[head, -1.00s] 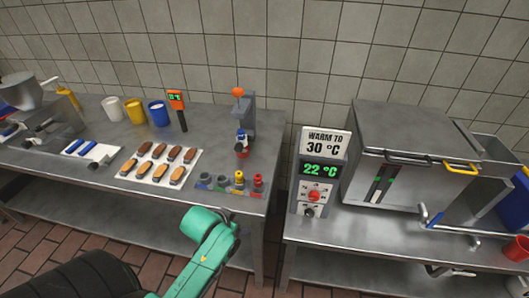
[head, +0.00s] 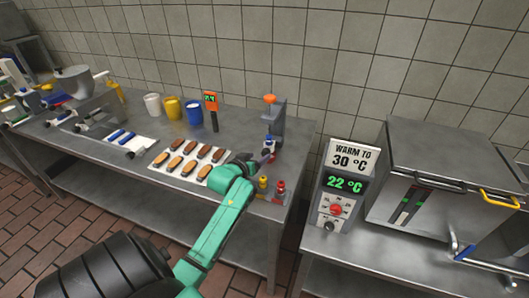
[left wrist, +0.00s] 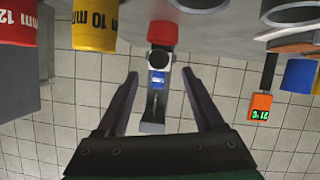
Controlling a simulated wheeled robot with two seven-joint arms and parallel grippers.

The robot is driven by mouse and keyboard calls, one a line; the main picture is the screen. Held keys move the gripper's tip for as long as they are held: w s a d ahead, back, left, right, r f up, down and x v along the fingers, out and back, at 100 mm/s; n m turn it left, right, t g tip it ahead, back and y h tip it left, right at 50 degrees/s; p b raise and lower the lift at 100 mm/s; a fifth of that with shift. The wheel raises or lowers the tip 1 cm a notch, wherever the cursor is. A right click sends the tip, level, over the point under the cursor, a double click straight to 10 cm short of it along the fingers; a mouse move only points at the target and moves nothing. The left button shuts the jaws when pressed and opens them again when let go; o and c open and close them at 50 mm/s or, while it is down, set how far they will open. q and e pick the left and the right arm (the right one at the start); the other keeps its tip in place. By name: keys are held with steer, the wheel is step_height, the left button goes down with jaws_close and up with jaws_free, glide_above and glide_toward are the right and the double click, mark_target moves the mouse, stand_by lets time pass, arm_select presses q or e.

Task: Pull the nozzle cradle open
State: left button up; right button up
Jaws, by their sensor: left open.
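A grey upright stand (head: 279,122) with an orange ball on top is at the back right of the left table. On its front is a small part with blue and white (head: 268,142), probably the nozzle cradle; it also shows in the left wrist view (left wrist: 157,77), below a red end piece in that upside-down picture. My left gripper (head: 264,156) is close in front of it. In the left wrist view its two fingers (left wrist: 160,84) are apart, with the stand seen between them. Contact cannot be told. My right gripper is not in view.
Yellow and red nozzles (head: 263,184) stand at the front edge, marked 10 mm (left wrist: 95,20) and 12 mm. A tray of several brown bars (head: 160,171) lies left of my gripper. An orange thermometer (head: 211,102) stands behind. A warming unit (head: 440,170) is at right.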

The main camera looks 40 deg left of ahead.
mark_target(264, 153)
arm_select(q)
steer(key=x, duration=0.6)
steer(key=shift+w+f, duration=0.15)
steer(key=shift+w, duration=0.1)
jaws_close()
stand_by(1.0)
